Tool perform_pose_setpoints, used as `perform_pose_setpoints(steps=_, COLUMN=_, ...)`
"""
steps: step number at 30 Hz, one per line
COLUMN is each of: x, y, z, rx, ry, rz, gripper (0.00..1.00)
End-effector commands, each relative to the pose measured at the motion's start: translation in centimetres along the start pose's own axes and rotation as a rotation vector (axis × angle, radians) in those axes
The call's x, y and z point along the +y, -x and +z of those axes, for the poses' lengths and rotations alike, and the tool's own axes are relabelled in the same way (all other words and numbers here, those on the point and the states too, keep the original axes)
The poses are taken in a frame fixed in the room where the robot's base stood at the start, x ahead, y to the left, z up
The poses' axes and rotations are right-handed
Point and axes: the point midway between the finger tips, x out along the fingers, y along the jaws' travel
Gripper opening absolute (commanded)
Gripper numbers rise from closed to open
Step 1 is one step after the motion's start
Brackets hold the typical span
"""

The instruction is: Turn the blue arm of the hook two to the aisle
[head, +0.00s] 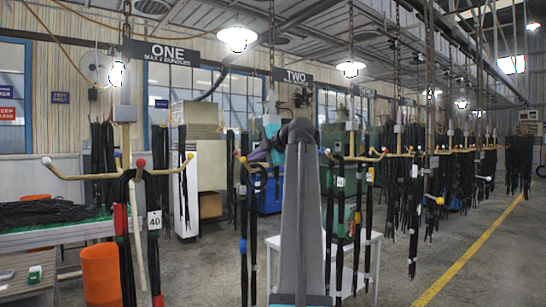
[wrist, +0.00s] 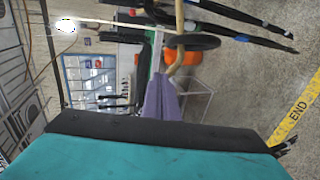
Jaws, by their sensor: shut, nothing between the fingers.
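Hook two hangs under the TWO sign (head: 293,77), mostly hidden behind my arm in the head view. One yellow-tipped arm (head: 243,159) of it shows left of my gripper, with dark hoses (head: 243,225) hanging below. I cannot make out its blue arm. My gripper (head: 250,157) has purple fingers and is at the hook's height. In the wrist view, turned sideways, my gripper (wrist: 159,77) is shut and empty. Its tip is close to a tan curved hook arm (wrist: 178,60) and a black hose loop (wrist: 190,42); contact is unclear.
Hook one (head: 126,170) with hoses hangs to the left, and more loaded hooks (head: 400,155) line up to the right. An orange bin (head: 101,275) and a table (head: 60,238) stand at left. Open floor (head: 480,260) with a yellow line lies at right.

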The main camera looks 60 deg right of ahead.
Motion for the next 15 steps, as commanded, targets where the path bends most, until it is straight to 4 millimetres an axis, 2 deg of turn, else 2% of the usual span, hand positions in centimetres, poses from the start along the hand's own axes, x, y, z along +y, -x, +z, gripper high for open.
perform_pose_setpoints(steps=15, x=0.22, y=-0.50, z=-0.38, rx=-0.001, ry=0.000, rz=0.001, gripper=0.00)
